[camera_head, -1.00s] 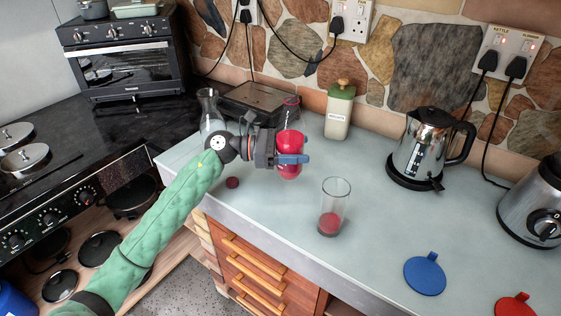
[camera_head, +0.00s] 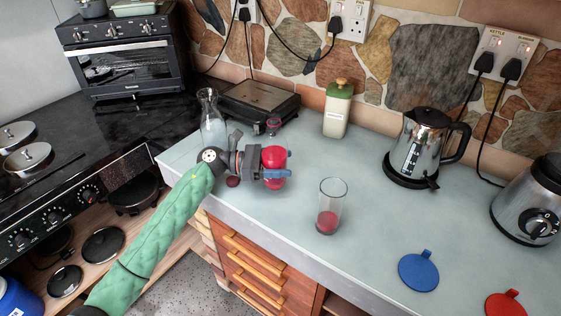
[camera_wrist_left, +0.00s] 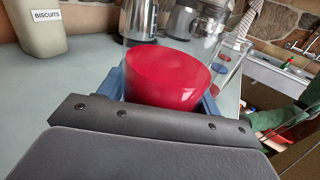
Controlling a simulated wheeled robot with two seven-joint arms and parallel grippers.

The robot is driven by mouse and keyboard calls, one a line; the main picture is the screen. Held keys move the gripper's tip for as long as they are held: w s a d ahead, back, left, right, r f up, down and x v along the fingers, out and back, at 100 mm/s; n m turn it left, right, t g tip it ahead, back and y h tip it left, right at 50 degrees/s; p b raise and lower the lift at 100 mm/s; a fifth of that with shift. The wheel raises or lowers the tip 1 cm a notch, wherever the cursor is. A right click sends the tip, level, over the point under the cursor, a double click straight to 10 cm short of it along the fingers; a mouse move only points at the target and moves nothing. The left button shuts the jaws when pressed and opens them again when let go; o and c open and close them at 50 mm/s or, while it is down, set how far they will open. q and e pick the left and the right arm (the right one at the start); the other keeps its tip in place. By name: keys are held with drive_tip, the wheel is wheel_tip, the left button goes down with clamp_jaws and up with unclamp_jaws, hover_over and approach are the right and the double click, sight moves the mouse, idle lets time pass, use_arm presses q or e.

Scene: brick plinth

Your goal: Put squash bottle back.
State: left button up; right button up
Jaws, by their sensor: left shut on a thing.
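The squash bottle (camera_head: 273,157) is red with a narrow, clearer neck. It stands roughly upright in my left gripper (camera_head: 277,174), near the counter's left end. My left gripper is shut on its body, with a blue finger across the front. In the left wrist view the bottle's red body (camera_wrist_left: 168,75) sits between the blue fingers (camera_wrist_left: 162,92). I cannot tell whether its base touches the counter (camera_head: 385,220). A small dark red round thing (camera_head: 232,181) lies on the counter just left of the gripper. My right gripper is not in view.
A glass (camera_head: 331,205) with red liquid stands to the right. Behind are a clear carafe (camera_head: 212,120), a black grill (camera_head: 260,102) and a biscuits jar (camera_head: 337,110). A kettle (camera_head: 424,150) and a blue disc (camera_head: 418,272) are farther right.

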use_arm(q)
drive_tip(key=shift+f, duration=0.15)
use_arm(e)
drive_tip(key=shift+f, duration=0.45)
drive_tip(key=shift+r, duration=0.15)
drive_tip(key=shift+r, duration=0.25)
use_arm(q)
drive_tip(key=shift+f, duration=0.1)
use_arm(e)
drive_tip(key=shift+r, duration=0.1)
use_arm(q)
drive_tip(key=o, duration=1.5)
drive_tip(key=shift+c, duration=0.2)
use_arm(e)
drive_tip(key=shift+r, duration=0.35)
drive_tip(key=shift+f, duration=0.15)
